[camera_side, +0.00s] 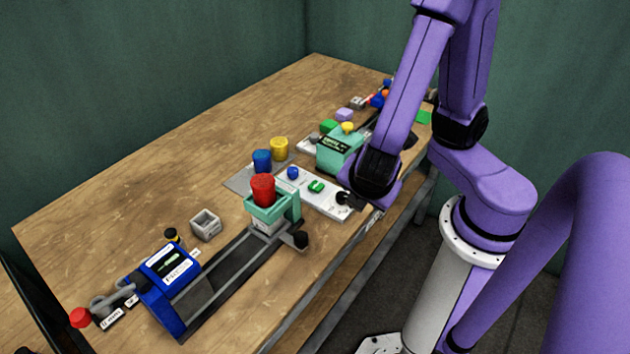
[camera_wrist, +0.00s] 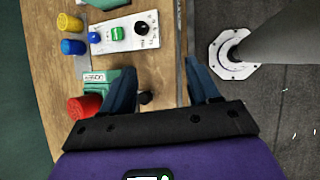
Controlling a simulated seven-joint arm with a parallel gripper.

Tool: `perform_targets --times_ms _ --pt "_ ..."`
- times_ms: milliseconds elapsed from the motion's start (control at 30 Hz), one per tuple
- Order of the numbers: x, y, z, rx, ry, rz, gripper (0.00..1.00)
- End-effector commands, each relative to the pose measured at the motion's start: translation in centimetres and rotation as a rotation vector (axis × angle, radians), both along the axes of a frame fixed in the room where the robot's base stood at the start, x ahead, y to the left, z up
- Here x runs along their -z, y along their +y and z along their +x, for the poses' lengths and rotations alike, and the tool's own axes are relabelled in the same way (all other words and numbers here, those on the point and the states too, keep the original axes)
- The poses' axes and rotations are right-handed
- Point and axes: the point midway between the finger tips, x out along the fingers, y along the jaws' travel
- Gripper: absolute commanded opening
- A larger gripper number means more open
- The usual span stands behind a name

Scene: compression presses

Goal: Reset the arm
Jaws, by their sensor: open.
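In the wrist view my gripper (camera_wrist: 160,78) is open, with its two dark blue fingers apart and nothing held between them. It points down over the table's front edge, beside the teal press part and its red cylinder (camera_wrist: 84,106). In the side view my purple arm rises from its white base and folds over the right part of the table (camera_side: 150,165). I cannot make out the fingers in that view. The red cylinder (camera_side: 263,188) stands upright on the teal carriage (camera_side: 289,203) of the rail press, apart from my arm.
The press's blue display box (camera_side: 168,266) and red-knobbed lever (camera_side: 81,317) are at front left. A white control panel (camera_side: 325,205) lies near the front edge. Blue (camera_side: 262,161) and yellow (camera_side: 280,148) cylinders stand on a grey plate. The table's back left is bare.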

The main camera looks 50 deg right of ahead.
Motion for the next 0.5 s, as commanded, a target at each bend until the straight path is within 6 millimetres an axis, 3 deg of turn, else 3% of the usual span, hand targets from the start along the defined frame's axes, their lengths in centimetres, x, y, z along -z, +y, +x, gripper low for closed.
perform_targets --times_ms 300,500 --pt "-4.9 -1.4 -3.2 0.34 0.107 0.383 0.6" --pt "-7.2 -1.6 -4.7 0.457 0.152 0.559 0.6"
